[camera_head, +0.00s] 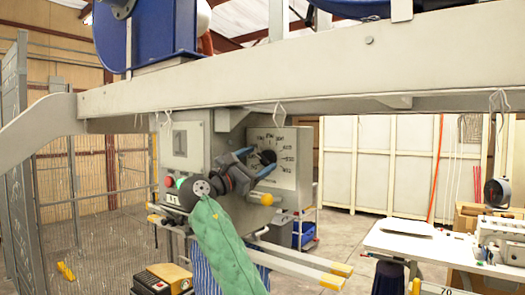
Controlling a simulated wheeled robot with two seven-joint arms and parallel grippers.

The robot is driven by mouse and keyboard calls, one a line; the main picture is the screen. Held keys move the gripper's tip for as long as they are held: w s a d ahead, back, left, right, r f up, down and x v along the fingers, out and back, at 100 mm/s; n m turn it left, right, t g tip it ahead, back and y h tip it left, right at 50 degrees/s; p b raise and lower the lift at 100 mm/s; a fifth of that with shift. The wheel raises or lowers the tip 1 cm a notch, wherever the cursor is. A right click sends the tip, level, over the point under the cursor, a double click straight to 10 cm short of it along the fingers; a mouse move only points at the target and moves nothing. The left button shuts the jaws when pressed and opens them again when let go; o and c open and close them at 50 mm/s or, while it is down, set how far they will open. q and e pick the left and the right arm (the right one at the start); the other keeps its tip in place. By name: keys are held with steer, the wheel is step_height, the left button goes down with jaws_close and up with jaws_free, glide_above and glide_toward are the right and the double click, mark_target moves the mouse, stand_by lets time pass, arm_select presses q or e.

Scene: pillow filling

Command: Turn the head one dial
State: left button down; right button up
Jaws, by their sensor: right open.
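A grey control panel (292,172) with printed marks hangs on the machine below the long white beam. A black round dial (267,157) sits on its left part, partly hidden behind my gripper. My right gripper (256,163) is open, with its blue-grey fingers close to the dial, one above left and one below right. I cannot tell whether the fingers touch the dial. My green-sleeved right arm comes up from the bottom. My left gripper is out of view.
The white beam (300,80) crosses above the panel. Left of my wrist is a grey box (187,142) with red and green buttons. Rails with yellow ends (300,258) stick out at lower right. A white table (430,241) with a sewing machine stands farther right.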

mark_target(266, 159)
steer(key=p+x, duration=0.1)
steer(key=x, duration=0.1)
steer(key=shift+w+d, duration=0.15)
steer(key=shift+d, duration=0.15)
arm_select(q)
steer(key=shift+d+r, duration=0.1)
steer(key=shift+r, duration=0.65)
arm_select(e)
steer(key=shift+a, duration=0.1)
